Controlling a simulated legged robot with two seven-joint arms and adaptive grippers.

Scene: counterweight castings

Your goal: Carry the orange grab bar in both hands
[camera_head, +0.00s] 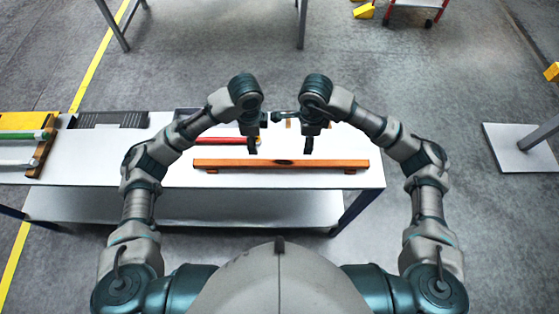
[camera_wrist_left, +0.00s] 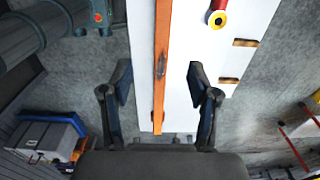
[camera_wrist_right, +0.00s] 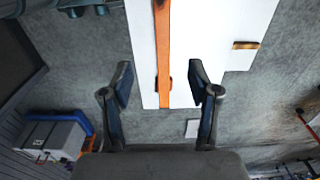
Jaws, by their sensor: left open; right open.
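The orange grab bar (camera_head: 281,164) lies lengthwise across the near part of the white table, with a dark mark near its middle. My left gripper (camera_head: 253,148) is open and empty above the table, just beyond the bar's middle in the head view. In the left wrist view the bar (camera_wrist_left: 161,60) runs between the open fingers, apart from them. My right gripper (camera_head: 308,148) is also open and empty, to the right of the left one. In the right wrist view the bar (camera_wrist_right: 163,50) and its near end show between the open fingers (camera_wrist_right: 164,85).
The white table (camera_head: 110,170) has a lower shelf. A red bar (camera_head: 222,141) lies behind the orange bar. A dark ribbed block (camera_head: 112,119) and a wooden rack (camera_head: 42,150) with green and white bars stand at the left.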

